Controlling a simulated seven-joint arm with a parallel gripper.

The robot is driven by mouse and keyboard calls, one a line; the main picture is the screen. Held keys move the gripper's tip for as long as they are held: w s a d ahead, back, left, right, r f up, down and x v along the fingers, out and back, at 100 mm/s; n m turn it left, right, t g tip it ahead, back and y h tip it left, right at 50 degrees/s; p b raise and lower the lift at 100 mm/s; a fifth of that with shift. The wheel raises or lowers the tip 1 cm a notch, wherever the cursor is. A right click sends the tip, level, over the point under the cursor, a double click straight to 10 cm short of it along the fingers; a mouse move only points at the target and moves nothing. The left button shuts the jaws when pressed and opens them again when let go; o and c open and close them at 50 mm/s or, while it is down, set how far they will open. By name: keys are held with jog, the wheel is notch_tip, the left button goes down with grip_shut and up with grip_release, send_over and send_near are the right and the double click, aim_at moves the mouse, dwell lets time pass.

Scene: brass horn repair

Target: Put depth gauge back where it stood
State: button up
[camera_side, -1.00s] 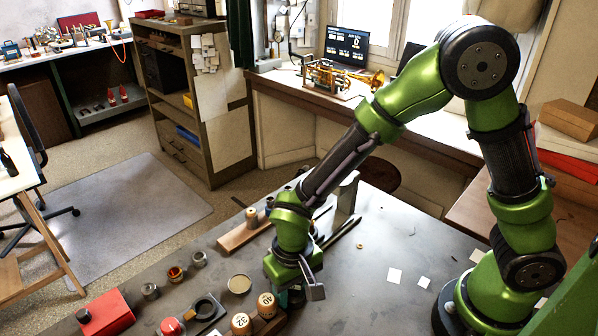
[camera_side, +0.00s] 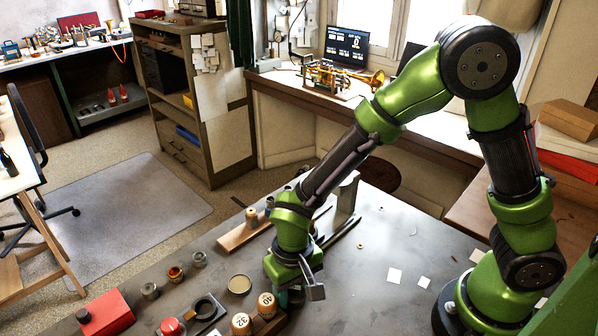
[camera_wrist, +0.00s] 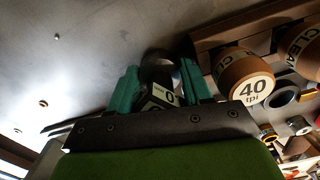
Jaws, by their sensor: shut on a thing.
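The depth gauge (camera_wrist: 160,92) shows in the wrist view as a dark body with a pale label marked "0" and a rounded grey part behind it. My gripper (camera_wrist: 160,75) has its two teal fingers shut on it, one on each side. In the side view my gripper (camera_side: 290,298) points down low over the grey bench, just right of the wooden handles, and my wrist hides most of the gauge. I cannot tell whether its underside touches the bench.
A wooden block holds round handles marked 40 (camera_wrist: 252,91) and 32 (camera_side: 240,322) close beside my gripper. A round tin (camera_side: 239,284), small jars (camera_side: 175,273) and a red box (camera_side: 106,312) stand to the left. The bench right of my gripper is mostly clear.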

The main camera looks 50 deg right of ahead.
jog(key=shift+f, duration=0.15)
jog(key=o, duration=1.3)
jog(key=shift+o, duration=0.3)
jog(key=shift+a, duration=0.1)
jog(key=shift+c, duration=0.3)
jog(key=shift+a, duration=0.1)
